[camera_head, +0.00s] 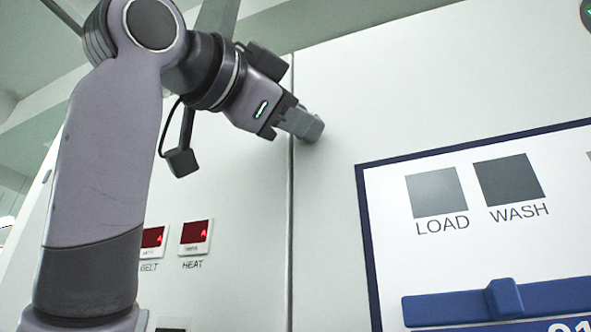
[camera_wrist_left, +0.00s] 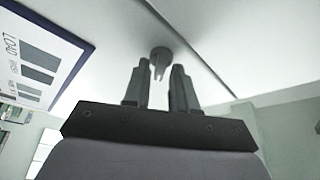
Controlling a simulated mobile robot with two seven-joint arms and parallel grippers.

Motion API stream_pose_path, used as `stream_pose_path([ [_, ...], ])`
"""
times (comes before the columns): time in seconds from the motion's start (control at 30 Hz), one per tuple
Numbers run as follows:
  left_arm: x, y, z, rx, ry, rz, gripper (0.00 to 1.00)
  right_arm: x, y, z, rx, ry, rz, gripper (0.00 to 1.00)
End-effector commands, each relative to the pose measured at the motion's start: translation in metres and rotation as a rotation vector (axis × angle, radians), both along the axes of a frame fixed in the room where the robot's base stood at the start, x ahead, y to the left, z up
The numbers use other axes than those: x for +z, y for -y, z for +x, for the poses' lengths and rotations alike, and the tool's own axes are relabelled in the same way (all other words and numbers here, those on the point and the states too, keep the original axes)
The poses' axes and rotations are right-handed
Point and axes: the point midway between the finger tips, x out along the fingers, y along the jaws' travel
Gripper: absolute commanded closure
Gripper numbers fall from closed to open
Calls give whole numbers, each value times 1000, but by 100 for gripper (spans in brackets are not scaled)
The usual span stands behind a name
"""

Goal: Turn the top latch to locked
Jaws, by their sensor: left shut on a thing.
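The top latch is a small grey round boss with a narrow handle (camera_wrist_left: 160,52), set on the white cabinet front close to the vertical door seam. It shows in the left wrist view between and just beyond my fingertips. My left gripper (camera_wrist_left: 159,70) is shut on the latch handle. In the head view my left gripper (camera_head: 303,123) reaches the cabinet at the seam, and the fingers hide most of the latch there. I cannot read the latch's exact angle or any locked mark. My right gripper is in neither view.
The white cabinet door (camera_head: 330,220) is flat and clear around the seam. A blue-framed panel (camera_head: 455,245) with LOAD and WASH squares and a blue bar is at the right. Small red displays (camera_head: 195,231) labelled BELT and HEAT sit below my left arm.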

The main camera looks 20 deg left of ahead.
Motion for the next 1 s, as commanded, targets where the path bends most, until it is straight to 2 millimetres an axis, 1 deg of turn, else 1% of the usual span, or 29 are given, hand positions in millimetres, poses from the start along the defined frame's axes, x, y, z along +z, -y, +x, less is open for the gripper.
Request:
stream_pose_path([
  [0.03,4,-3,-1,3,10,16,100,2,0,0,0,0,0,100],
  [0.3,4,-3,-1,4,14,95,100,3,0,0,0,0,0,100],
  [0.8,4,-3,-1,4,14,112,100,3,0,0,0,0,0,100],
  [0.83,4,-3,-1,4,15,111,64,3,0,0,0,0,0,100],
  [0.87,4,-3,0,4,13,111,63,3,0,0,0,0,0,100],
  [1.0,3,-2,0,2,11,114,63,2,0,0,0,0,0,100],
])
